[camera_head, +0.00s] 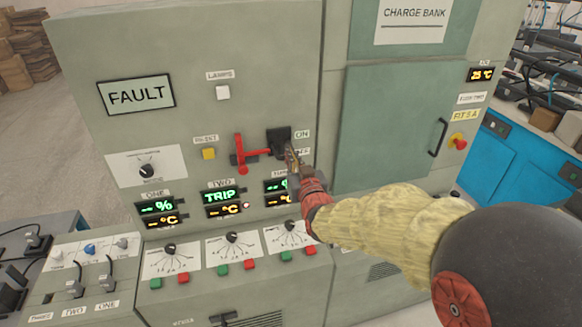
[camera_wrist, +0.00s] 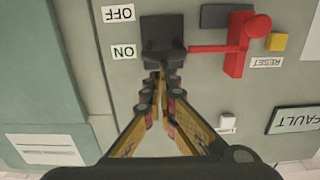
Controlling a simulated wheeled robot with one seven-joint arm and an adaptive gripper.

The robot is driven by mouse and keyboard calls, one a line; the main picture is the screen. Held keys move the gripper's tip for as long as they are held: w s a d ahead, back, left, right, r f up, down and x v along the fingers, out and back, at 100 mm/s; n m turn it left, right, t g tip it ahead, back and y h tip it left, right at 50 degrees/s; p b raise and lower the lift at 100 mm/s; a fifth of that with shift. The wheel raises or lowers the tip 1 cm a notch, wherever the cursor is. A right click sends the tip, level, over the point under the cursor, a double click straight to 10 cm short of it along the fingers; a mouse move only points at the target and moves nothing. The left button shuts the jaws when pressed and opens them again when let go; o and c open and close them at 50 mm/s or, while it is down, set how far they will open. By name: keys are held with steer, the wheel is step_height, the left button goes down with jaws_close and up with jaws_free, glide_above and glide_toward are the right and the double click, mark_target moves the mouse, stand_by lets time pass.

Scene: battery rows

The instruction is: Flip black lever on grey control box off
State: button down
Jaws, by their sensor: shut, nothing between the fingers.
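The black lever (camera_head: 279,139) is on a dark mount on the front of the grey control box (camera_head: 185,48), beside the ON label (camera_head: 302,134) and a partly covered OFF label (camera_head: 304,152). My gripper (camera_head: 291,152) is shut and empty, with its fingertips in front of the lever's lower right part in the head view. In the inverted wrist view, the black lever assembly (camera_wrist: 163,34) shows beyond the fingertips (camera_wrist: 160,69), which overlap its edge on the ON side. Contact cannot be told, and the lever's exact position is partly hidden.
A red handle (camera_head: 240,150) with a bar reaching toward the black mount stands close on the left. A yellow reset button (camera_head: 208,154), a white lamp button (camera_head: 222,92) and lit displays (camera_head: 222,197) surround it. A sloping panel with knobs (camera_head: 232,238) juts out below.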

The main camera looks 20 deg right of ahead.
step_height(320, 180, down, 3)
steer(key=t+b, duration=0.1)
steer(key=b, duration=0.4)
steer(key=t+b, duration=0.1)
steer(key=b, duration=0.4)
steer(key=shift+s+f+t, duration=0.15)
steer(key=shift+f+t, duration=0.05)
steer(key=shift+t, duration=0.1)
steer(key=shift+f+b, duration=0.3)
steer(key=shift+b, duration=0.75)
steer(key=shift+r, duration=0.1)
